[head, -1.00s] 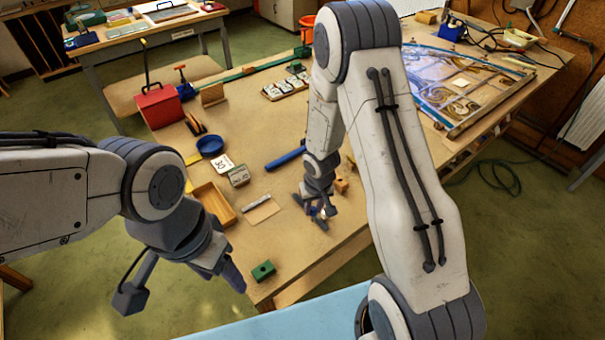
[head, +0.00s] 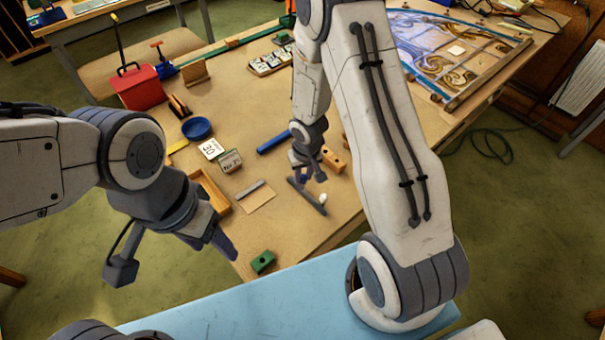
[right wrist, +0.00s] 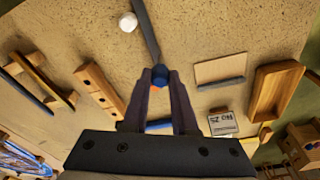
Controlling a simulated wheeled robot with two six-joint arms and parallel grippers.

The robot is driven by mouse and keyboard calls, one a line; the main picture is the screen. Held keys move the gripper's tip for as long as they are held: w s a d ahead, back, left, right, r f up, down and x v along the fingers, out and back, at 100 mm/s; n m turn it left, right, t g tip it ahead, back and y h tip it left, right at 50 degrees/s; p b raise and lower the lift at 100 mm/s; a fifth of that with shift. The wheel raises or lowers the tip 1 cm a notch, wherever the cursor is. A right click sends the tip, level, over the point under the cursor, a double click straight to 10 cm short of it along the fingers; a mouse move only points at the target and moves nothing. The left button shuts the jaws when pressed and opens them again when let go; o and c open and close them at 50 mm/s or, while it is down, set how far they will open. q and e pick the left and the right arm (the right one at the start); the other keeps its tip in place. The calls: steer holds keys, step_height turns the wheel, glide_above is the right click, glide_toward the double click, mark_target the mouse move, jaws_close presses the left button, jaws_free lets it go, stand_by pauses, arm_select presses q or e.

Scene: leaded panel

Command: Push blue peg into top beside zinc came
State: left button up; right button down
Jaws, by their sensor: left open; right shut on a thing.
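My right gripper (head: 303,172) is low over the middle of the bench. In the right wrist view its fingers (right wrist: 160,85) are closed on the round dark-blue peg (right wrist: 160,74). A long grey strip (right wrist: 146,28), apparently the zinc came, runs away from the peg; it also shows in the head view (head: 309,197). The peg lies close against the strip's near end, but I cannot tell whether they touch or whether the peg's tip is in the top (head: 340,205). My left gripper (head: 224,244) is open and empty by the bench's near left edge.
A wooden block with holes (right wrist: 97,85) and a white knob (right wrist: 127,22) lie near the peg. The leaded panel (head: 440,50) is at the back right.

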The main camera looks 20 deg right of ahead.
mark_target(304, 184)
steer(key=shift+f+b, duration=2.4)
steer(key=shift+f, duration=0.2)
steer(key=shift+f+b, duration=0.75)
steer(key=c, duration=0.6)
jaws_free()
steer(key=r+p, duration=0.2)
steer(key=r, duration=0.1)
steer(key=s+r+p, duration=0.1)
steer(key=r+p, duration=0.2)
steer(key=r, duration=0.1)
steer(key=r+p, duration=0.3)
steer(key=shift+s+a+r, duration=0.1)
steer(key=shift+s+r, duration=0.15)
steer(key=shift+s, duration=0.05)
